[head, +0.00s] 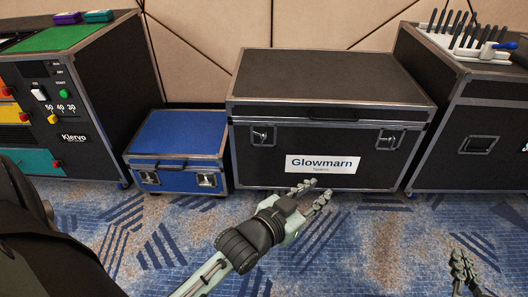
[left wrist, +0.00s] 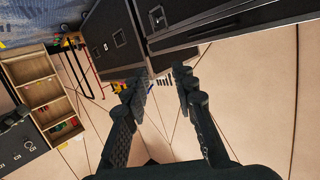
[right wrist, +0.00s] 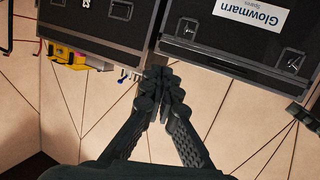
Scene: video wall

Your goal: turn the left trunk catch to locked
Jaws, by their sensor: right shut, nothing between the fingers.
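The large black trunk (head: 330,120) labelled Glowmarn stands shut against the wall in the head view. Its left catch (head: 263,135) is a metal plate on the upper left of the front; its lever angle is too small to read. The right catch (head: 389,139) is near the other end. The right wrist view shows the left catch (right wrist: 291,60) upside down. My left gripper (head: 314,191) is open and empty, in front of the trunk below its label, apart from the catch. My right gripper (head: 463,272) is shut and empty, low at the right.
A blue trunk (head: 180,133) stands just left of the black one. A console with a green top (head: 50,40) is further left. Another black case (head: 478,145) stands at the right with tools on top. The patterned carpet (head: 150,235) in front is free.

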